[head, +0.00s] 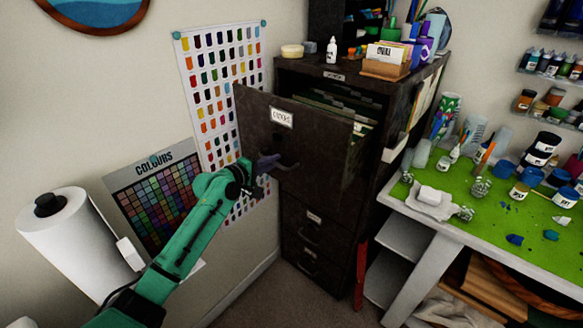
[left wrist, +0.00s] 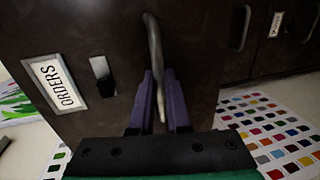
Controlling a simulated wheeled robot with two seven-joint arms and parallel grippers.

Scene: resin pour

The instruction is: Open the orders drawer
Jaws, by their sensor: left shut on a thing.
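The orders drawer (head: 315,150) is the top drawer of a dark metal filing cabinet (head: 345,225). It stands pulled well out, and hanging files (head: 335,103) show inside. Its front carries a white label (head: 281,117), which reads ORDERS in the left wrist view (left wrist: 57,83). My left gripper (head: 268,163) is at the drawer's handle (head: 288,166). In the left wrist view its purple fingers (left wrist: 162,98) are shut on the curved metal handle (left wrist: 154,50), one on each side. My right gripper is not in view.
Two lower drawers (head: 312,225) are shut. Jars, a bottle and a card holder (head: 385,62) stand on the cabinet top. A paper roll (head: 75,240) is at the left, with colour charts (head: 218,85) on the wall.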

